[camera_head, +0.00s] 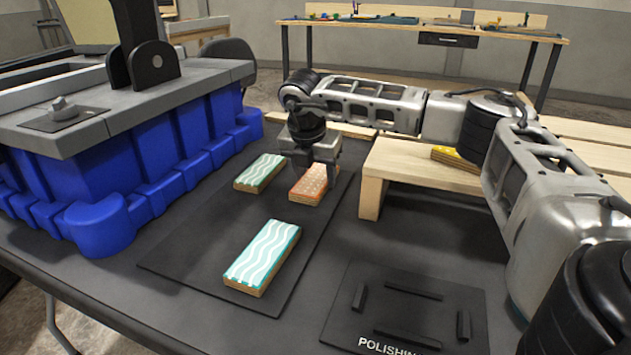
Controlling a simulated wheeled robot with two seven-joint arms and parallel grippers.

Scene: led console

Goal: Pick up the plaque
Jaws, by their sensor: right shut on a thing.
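My right gripper (316,162) points down at the far end of an orange plaque (308,188) with a pale pattern and wooden edges. It is shut on this plaque, and its fingers hide the plaque's far part. The orange plaque is at or just above the black mat (190,262); I cannot tell if it touches. A teal plaque with white waves (262,255) lies nearest on the mat. A smaller-looking teal wavy plaque (259,172) lies left of the gripper. My left gripper is out of view.
A blue-sided console (110,170) with a grey top stands at the left. A wooden shelf (420,168) stands right of the mat, with a yellow piece (453,158) on it. A black polishing plate (410,308) with raised bars lies at the front right.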

